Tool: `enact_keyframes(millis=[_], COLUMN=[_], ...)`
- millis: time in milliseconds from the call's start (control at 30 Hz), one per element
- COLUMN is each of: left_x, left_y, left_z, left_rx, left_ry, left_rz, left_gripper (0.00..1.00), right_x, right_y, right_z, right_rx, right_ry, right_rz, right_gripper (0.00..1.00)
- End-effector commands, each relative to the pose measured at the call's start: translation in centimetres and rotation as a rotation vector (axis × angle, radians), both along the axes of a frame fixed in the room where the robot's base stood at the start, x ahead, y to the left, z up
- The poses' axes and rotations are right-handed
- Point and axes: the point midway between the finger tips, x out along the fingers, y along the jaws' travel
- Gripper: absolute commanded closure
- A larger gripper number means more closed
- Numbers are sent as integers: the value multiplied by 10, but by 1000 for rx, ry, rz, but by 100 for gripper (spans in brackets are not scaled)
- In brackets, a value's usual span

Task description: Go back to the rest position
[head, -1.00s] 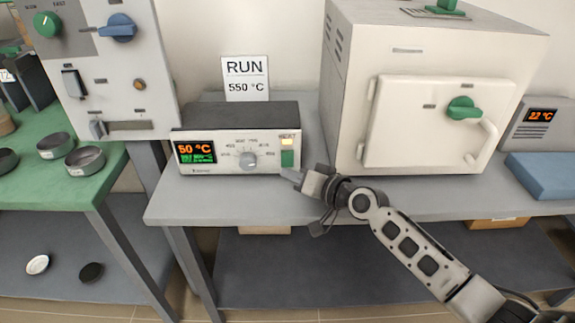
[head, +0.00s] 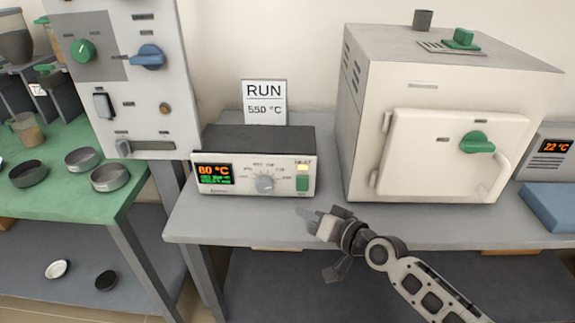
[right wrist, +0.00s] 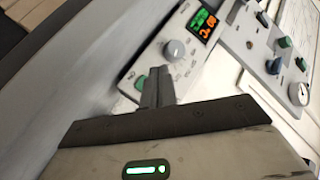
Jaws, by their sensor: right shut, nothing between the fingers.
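My right gripper (head: 312,219) is shut and empty, just in front of the controller box on the grey bench. In the right wrist view its closed fingers (right wrist: 158,86) point towards the controller panel, apart from it as far as I can tell. The controller (head: 255,172) has a dark top, a display reading 80 °C, a grey dial, a lit HEAT lamp and a green switch. It also shows in the right wrist view (right wrist: 183,55). My left gripper is not in view.
The white furnace (head: 440,150) with a closed door stands right of the controller. A RUN 550 °C sign (head: 264,103) is behind it. A grey panel (head: 130,85) and a green table (head: 110,205) with dishes are on the left. A blue block (head: 552,205) lies far right.

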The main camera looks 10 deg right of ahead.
Motion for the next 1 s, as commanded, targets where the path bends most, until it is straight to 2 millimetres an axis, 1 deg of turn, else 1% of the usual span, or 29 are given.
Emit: enact_keyframes(millis=[67, 133, 167, 233, 267, 300, 367, 400, 500, 600, 700, 767, 1000], left_x=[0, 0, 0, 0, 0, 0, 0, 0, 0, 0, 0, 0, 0], left_y=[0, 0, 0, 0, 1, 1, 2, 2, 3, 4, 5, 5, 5], left_z=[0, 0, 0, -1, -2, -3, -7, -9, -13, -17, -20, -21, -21], left_rx=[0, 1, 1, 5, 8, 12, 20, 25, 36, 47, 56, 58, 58], left_ry=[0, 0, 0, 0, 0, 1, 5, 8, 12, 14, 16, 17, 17], left_rz=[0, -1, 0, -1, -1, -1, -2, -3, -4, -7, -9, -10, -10], left_gripper=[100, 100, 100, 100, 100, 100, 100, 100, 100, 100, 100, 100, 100], right_x=[-1, -7, -13, -35, -47, -66, -96, -116, -161, -194, -213, -219, -220], right_y=[0, 4, 7, 17, 22, 28, 37, 40, 40, 34, 27, 25, 24], right_z=[0, -5, -10, -24, -31, -41, -54, -61, -73, -78, -79, -79, -79], right_rx=[-1, -13, -25, -72, -100, -144, -219, -275, -414, -536, -619, -645, -650], right_ry=[0, 4, 6, 14, 17, 21, 28, 31, 48, 68, 83, 88, 89], right_rz=[1, 6, 11, 27, 34, 43, 53, 57, 55, 47, 39, 37, 37], right_gripper=[100, 100, 100, 100, 100, 100, 100, 100, 100, 100, 100, 100, 100])
